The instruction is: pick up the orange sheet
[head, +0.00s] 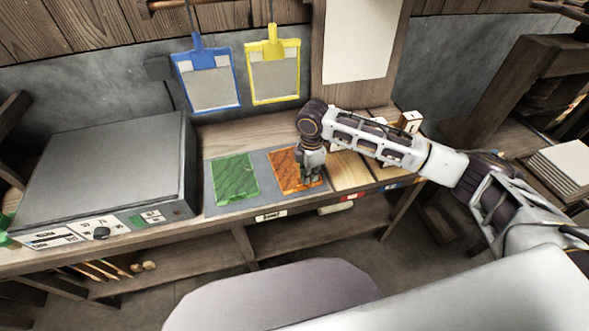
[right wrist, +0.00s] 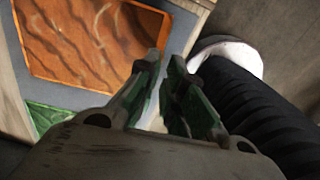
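The orange sheet (head: 285,165) lies flat on a grey mat (head: 212,202) on the workbench, right of a green sheet (head: 235,178). My right gripper (head: 309,180) points down over the right part of the orange sheet and hides some of it. In the right wrist view, the orange sheet (right wrist: 85,40) is at the upper left, beyond and beside the fingers. The right fingers (right wrist: 166,62) are a little apart with nothing seen between them. Whether they touch the sheet or mat is unclear. My left gripper is not in view.
A grey box machine (head: 105,165) with a control panel stands at the left of the bench. A blue-framed holder (head: 207,80) and a yellow-framed holder (head: 273,70) hang behind the sheets. A wooden board with a white panel (head: 360,40) rises behind my right arm.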

